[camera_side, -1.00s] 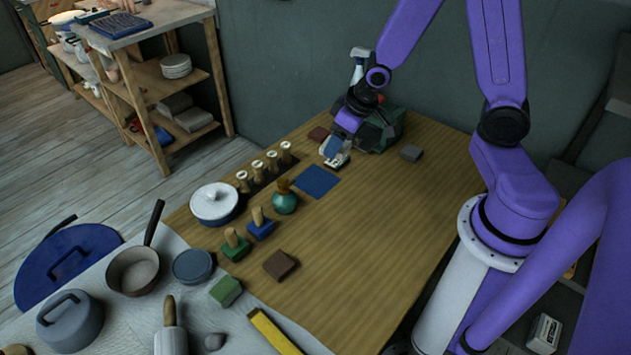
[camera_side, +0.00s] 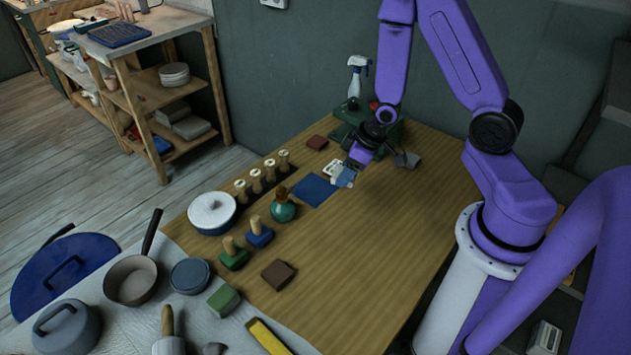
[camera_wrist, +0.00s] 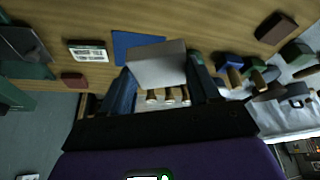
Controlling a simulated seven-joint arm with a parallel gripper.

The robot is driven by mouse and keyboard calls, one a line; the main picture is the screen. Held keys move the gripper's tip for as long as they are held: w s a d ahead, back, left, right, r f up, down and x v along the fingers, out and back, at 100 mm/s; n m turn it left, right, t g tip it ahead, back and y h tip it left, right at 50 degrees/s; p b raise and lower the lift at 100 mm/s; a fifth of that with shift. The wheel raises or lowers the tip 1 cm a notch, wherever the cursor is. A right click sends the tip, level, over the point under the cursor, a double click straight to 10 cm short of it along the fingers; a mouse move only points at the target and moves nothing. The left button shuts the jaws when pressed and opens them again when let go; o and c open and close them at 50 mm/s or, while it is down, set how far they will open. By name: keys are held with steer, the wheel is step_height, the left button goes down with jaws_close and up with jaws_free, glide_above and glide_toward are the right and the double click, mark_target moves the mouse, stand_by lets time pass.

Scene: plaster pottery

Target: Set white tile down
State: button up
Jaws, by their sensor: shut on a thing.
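My gripper (camera_side: 344,175) is shut on the white tile (camera_wrist: 157,62), which looks pale grey in the wrist view and sits between the two blue fingers (camera_wrist: 122,92). In the side view the fingers hide most of the tile. They are over the table just right of a flat blue square (camera_side: 311,191). In the wrist view the tile covers part of that blue square (camera_wrist: 126,43). The tile appears to be above the table, but its exact height cannot be told.
A small white labelled block (camera_side: 332,168) lies close behind the gripper. The table's right front is clear.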

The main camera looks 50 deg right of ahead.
steer(key=w+d+f, duration=0.1)
steer(key=w+f, duration=0.2)
steer(key=w, duration=0.3)
glide_above(311, 189)
steer(key=s, duration=0.2)
steer(key=f, duration=0.5)
steer(key=shift+w+d+f, duration=0.2)
steer(key=shift+d+f, duration=0.1)
steer(key=shift+w+f, duration=0.2)
steer(key=shift+f, duration=1.5)
steer(key=shift+f, duration=0.15)
steer(key=o, duration=1.1)
steer(key=shift+o, duration=0.2)
